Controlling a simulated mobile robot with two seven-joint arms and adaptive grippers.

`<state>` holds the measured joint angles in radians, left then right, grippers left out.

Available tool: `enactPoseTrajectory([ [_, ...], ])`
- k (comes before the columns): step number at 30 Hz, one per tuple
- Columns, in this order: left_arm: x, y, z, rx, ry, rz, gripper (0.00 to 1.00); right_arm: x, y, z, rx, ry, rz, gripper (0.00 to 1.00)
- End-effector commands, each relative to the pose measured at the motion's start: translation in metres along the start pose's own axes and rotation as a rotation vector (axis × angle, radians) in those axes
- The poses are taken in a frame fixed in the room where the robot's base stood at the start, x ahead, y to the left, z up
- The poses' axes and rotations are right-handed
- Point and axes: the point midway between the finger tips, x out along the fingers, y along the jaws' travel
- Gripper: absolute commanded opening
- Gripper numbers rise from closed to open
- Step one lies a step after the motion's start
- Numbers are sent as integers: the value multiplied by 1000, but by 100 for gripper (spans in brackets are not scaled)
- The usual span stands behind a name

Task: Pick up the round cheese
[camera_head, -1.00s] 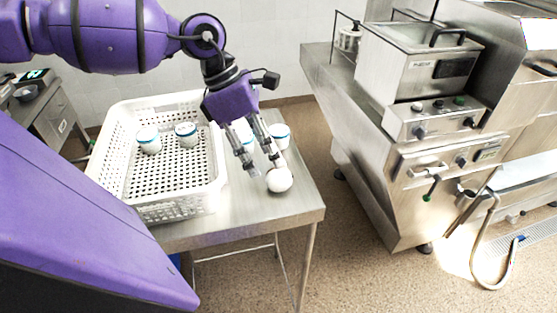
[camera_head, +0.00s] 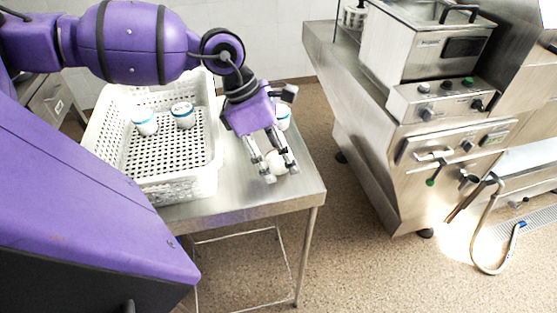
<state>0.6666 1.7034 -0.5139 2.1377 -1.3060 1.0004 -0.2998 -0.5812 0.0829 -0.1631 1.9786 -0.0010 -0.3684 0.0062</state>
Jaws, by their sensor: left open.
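The round cheese (camera_head: 276,160) is a white ball on the steel table (camera_head: 240,197), to the right of the basket. My left gripper (camera_head: 281,178) is open and points down over it, with one finger on each side of the cheese in the picture. The fingers partly hide the cheese. I cannot tell whether they touch it. My right gripper is not in view.
A white perforated basket (camera_head: 185,187) on the table holds two white jars with blue-rimmed lids, a left one (camera_head: 145,124) and a right one (camera_head: 183,118). Another such jar (camera_head: 283,119) stands behind my gripper. Steel kitchen equipment (camera_head: 400,170) stands right, across a floor gap.

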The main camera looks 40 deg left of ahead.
Motion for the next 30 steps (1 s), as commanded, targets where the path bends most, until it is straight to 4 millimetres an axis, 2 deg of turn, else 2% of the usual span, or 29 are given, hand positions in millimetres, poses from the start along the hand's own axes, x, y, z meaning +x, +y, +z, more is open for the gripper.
enactPoseTrajectory([
  [2, 0, 0, 0, 0, 0, 0, 44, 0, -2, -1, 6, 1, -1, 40],
  [12, 0, 0, 0, 0, 0, 0, 0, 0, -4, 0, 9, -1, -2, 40],
  [23, -4, 0, 2, 0, 0, 1, 0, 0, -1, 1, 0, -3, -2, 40],
  [26, -12, -1, 5, 1, 0, 2, 0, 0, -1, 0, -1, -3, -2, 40],
  [30, -31, -4, 13, 1, 0, 5, 0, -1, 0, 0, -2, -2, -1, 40],
])
